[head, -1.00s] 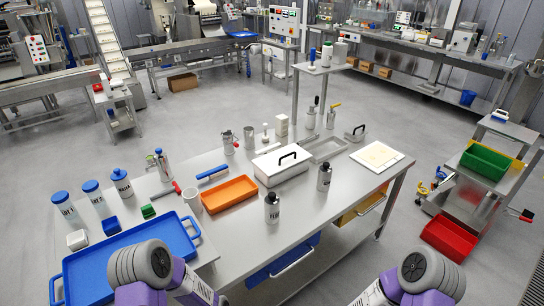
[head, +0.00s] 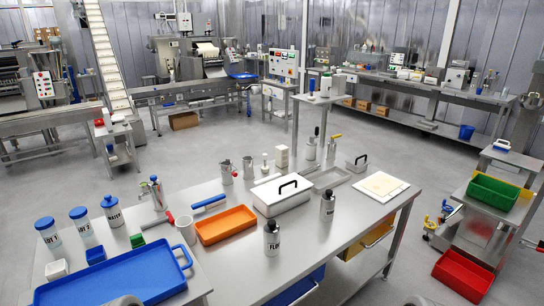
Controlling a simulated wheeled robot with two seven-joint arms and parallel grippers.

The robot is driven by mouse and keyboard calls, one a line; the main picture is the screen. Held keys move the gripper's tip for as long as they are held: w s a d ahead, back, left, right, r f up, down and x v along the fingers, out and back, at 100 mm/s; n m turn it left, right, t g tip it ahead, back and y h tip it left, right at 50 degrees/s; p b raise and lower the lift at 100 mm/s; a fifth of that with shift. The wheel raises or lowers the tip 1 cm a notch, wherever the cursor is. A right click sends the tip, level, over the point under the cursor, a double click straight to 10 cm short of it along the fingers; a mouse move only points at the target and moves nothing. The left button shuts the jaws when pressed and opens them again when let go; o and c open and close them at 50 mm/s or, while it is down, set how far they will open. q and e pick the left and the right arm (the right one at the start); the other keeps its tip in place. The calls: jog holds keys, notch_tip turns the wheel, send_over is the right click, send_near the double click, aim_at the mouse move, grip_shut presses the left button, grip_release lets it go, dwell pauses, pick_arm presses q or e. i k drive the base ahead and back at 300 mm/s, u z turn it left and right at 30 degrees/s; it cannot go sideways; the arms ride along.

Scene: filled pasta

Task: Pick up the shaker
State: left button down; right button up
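Two dark-topped, light-bodied containers that look like shakers stand upright on the steel table (head: 300,268). The nearer shaker (head: 272,240) is at the middle front, with a dark label that seems to begin "FL". The other shaker (head: 327,207) stands farther back and right, its label too small to read. I cannot tell which one the task names. Nothing touches either of them. Neither of my grippers shows; only slivers of my arms appear at the bottom edge.
An orange tray (head: 226,224) and a white lidded box (head: 281,192) stand behind the shakers. A blue tray (head: 115,277) lies at front left, with several blue-lidded jars (head: 48,233) behind it. A white board (head: 381,186) lies at right. The tabletop around the nearer shaker is mostly clear.

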aim_at(271, 237)
jog(key=u, duration=4.35)
jog(key=k, duration=1.85)
jog(key=z, duration=2)
